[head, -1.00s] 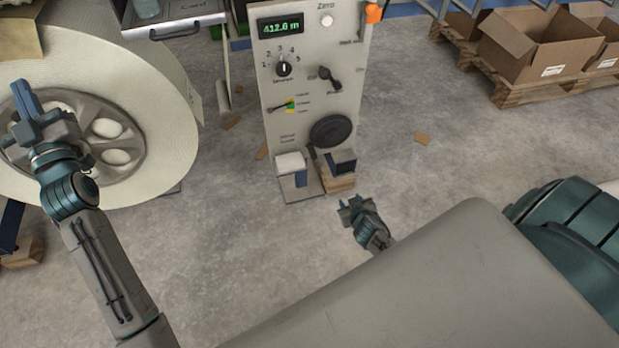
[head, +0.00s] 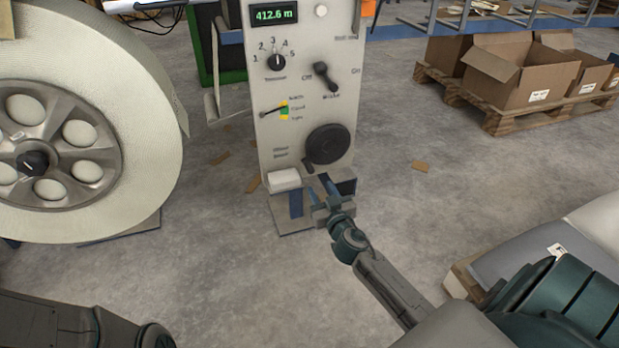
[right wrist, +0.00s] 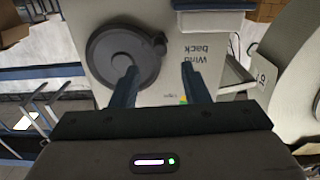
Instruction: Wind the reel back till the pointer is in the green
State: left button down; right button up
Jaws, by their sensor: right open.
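The large cream reel (head: 150,95) stands at the left of the head view, with a grey spoked hub and a dark centre knob. The machine panel (head: 300,95) carries a gauge (head: 284,110) with a green and yellow scale; its thin pointer tip lies near the scale's upper part, exact zone too small to tell. A round black handwheel (head: 327,144) is below. My right gripper (head: 319,190) is open and empty, just below the handwheel. In the right wrist view its fingers (right wrist: 160,85) point towards the handwheel (right wrist: 122,58) and its knob (right wrist: 158,42). My left gripper is out of view.
The panel has a 412.6 m display (head: 275,15), a numbered selector (head: 276,62) and an Off/On lever (head: 325,77). A white block (head: 285,178) sits at its foot. Cardboard boxes (head: 515,80) lie on a pallet at right. Floor between is mostly clear.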

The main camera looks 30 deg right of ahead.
aim_at(312, 173)
jog(key=x, duration=0.9)
jog(key=shift+w, duration=0.4)
grip_shut()
